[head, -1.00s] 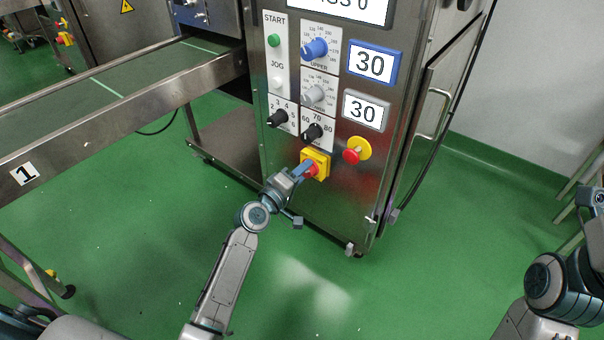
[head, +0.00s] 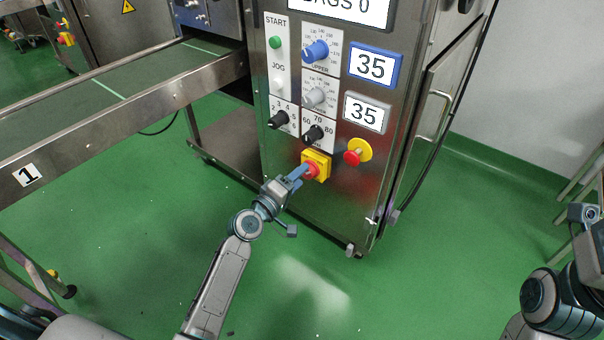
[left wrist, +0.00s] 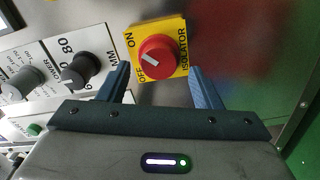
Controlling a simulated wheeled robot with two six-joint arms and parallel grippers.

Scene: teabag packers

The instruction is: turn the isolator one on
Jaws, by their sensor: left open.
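The isolator is a red rotary knob (head: 311,170) on a yellow plate, low on the front of the steel machine.
A red emergency button (head: 352,157) on a yellow base sits right of the isolator. Black dials (head: 313,133) sit just above. Two displays, the upper (head: 374,66) and lower (head: 365,113), read 35. A conveyor (head: 110,85) runs to the left. The green floor in front is clear.

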